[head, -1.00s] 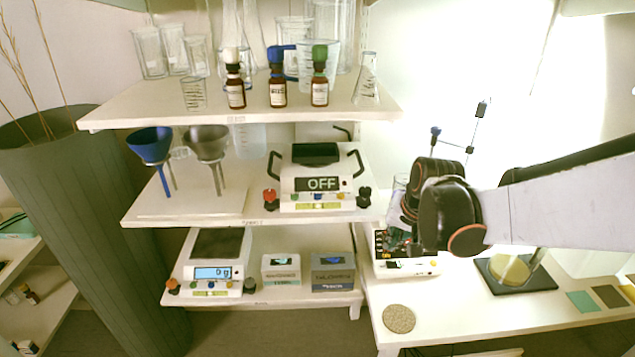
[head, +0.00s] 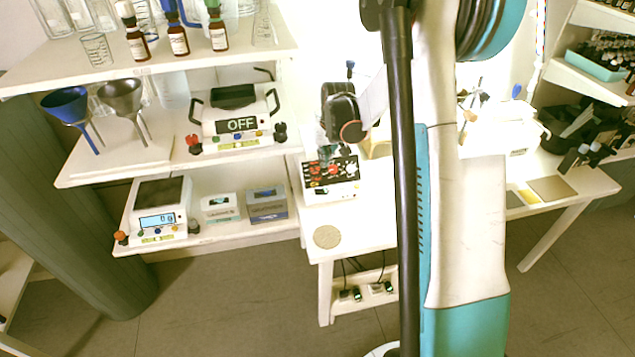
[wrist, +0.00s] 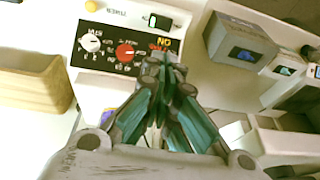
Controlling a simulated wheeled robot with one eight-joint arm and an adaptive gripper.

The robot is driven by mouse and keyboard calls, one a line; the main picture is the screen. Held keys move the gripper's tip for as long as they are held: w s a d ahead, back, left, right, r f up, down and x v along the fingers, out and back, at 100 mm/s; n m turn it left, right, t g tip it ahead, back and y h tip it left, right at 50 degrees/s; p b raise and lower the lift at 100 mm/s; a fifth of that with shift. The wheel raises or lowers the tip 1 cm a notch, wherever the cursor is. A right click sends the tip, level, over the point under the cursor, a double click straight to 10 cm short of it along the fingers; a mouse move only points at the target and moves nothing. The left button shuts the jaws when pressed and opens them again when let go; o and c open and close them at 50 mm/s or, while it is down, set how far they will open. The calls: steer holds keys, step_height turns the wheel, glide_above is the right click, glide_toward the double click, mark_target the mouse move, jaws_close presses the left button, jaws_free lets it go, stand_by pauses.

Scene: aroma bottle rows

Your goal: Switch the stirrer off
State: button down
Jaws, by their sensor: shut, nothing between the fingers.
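A white device with a black control panel (head: 331,172) stands on the table, under my gripper; I take it for the stirrer. In the wrist view its panel (wrist: 97,58) shows a white knob (wrist: 90,41), a red knob (wrist: 126,52), red and yellow lettering, and a small lit green window or switch (wrist: 158,20). My gripper (wrist: 170,72) is shut and empty, its teal fingers together over the right part of the panel. They hide part of the lettering. I cannot tell whether the tips touch the panel. In the head view my gripper (head: 326,150) is small.
A white appliance reading OFF (head: 236,125) stands on the middle shelf left. A scale (head: 158,205) and two boxes (head: 267,204) are on the lower shelf. A round cork-like pad (head: 327,237) lies on the table front. A wooden block (wrist: 35,85) is left of the device in the wrist view.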

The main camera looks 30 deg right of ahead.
steer(key=shift+f, duration=0.1)
steer(key=b, duration=0.4)
glide_above(317, 189)
steer(key=f, duration=1.1)
steer(key=shift+s+d+f, duration=0.25)
steer(key=shift+s+f, duration=0.1)
steer(key=shift+f, duration=0.05)
steer(key=shift+a+f+b, duration=0.1)
steer(key=shift+f+b, duration=0.25)
steer(key=shift+f, duration=0.45)
steer(key=shift+a+f+b, duration=0.3)
steer(key=shift+f+b, duration=0.15)
steer(key=shift+r, duration=0.1)
steer(key=shift+d, duration=0.15)
